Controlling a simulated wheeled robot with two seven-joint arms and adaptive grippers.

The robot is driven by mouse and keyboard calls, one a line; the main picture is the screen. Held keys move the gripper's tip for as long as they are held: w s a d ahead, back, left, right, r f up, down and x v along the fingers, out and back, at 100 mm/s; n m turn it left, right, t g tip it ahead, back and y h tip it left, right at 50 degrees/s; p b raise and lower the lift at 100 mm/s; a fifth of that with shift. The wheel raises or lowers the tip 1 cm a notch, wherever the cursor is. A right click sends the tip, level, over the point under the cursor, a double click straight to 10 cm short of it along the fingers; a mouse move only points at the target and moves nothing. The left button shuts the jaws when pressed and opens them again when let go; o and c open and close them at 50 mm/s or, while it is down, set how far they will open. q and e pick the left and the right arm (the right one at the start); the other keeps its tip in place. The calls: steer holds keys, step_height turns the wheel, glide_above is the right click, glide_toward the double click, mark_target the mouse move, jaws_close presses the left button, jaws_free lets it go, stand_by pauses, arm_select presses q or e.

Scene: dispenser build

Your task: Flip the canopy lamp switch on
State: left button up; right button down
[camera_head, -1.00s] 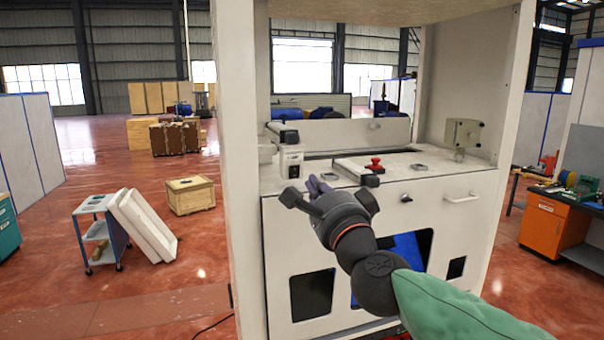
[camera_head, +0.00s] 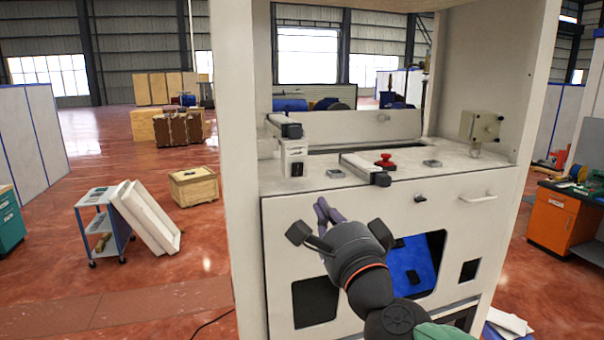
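My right gripper (camera_head: 327,211) is in front of the white cabinet's upper front panel, below the worktop edge. Its two slim purple-grey fingers look close together, with nothing seen between them. Dark blocks stick out on both sides of its wrist. No part is labelled legibly as the canopy lamp switch. A small grey-beige box (camera_head: 480,128) with a small knob is on the right inner wall. A white block with a black switch-like part (camera_head: 297,169) stands at the worktop's left. The gripper appears apart from both. My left gripper is out of view.
The white cabinet (camera_head: 285,215) has posts at both sides and a canopy above. A red button (camera_head: 385,161) and a black-ended rail (camera_head: 365,169) are on its worktop. A handle (camera_head: 478,198) and small dark knob (camera_head: 420,198) are on the front.

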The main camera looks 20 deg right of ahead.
mark_target(299, 167)
steer(key=w, duration=0.4)
steer(key=w+r+p, duration=0.1)
steer(key=w, duration=0.4)
steer(key=w+r+p, duration=0.1)
steer(key=w, duration=0.3)
steer(key=shift+w+a+r, duration=0.2)
steer(key=shift+r, duration=0.05)
